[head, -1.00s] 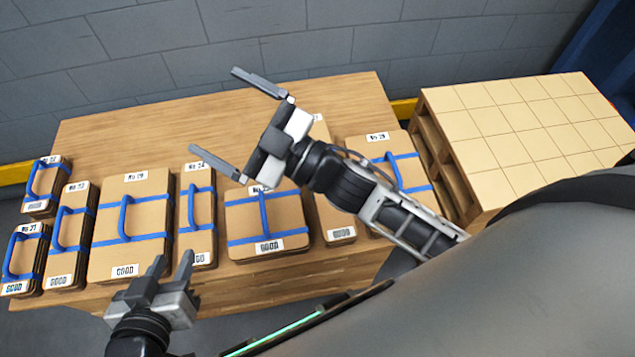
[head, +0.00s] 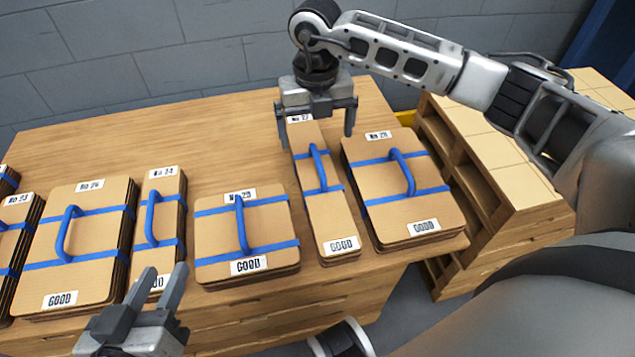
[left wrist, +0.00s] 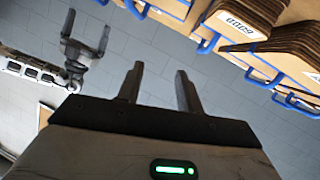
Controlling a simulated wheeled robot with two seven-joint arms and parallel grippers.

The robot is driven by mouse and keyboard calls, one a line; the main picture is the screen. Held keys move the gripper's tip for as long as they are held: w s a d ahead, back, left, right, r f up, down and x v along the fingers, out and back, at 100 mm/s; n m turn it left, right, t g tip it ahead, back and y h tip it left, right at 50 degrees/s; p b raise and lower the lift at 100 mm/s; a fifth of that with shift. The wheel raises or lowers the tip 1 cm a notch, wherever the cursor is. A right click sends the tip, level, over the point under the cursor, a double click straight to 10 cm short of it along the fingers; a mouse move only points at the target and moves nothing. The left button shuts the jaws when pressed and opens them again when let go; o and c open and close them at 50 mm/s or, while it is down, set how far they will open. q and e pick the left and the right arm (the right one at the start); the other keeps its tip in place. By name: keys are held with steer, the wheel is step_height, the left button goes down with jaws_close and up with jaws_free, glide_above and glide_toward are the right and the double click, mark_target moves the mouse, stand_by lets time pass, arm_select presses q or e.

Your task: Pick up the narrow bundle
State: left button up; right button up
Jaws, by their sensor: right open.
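A narrow cardboard bundle (head: 324,215) with blue straps and a blue handle lies on the wooden table, between two wider bundles. Another narrow bundle (head: 155,205), labelled No 24, lies further left. My right gripper (head: 316,138) is open and points down at the far end of the first narrow bundle, one finger on each side of its far label.
A wider bundle (head: 405,215) lies close on the right, and another wide bundle (head: 218,220) on the left. More bundles stand at far left. A pallet-like stack (head: 500,165) stands beyond the table's right end. The table (head: 225,130) is bare behind the bundles.

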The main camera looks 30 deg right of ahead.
mark_target(316, 158)
step_height(316, 158, down, 8)
steer(key=shift+a+r+b, duration=0.1)
steer(key=shift+r+b, duration=0.15)
steer(key=shift+b, duration=0.65)
step_height(316, 158, down, 4)
steer(key=shift+s+f+b, duration=0.1)
steer(key=shift+f+b, duration=0.05)
steer(key=shift+b, duration=0.95)
steer(key=shift+f, duration=0.35)
arm_select(q)
steer(key=shift+w+d+r+n+t+h, duration=0.25)
steer(key=shift+d+r+n+t+h, duration=0.4)
steer(key=shift+r+n+h, duration=0.2)
arm_select(e)
steer(key=c, duration=1.2)
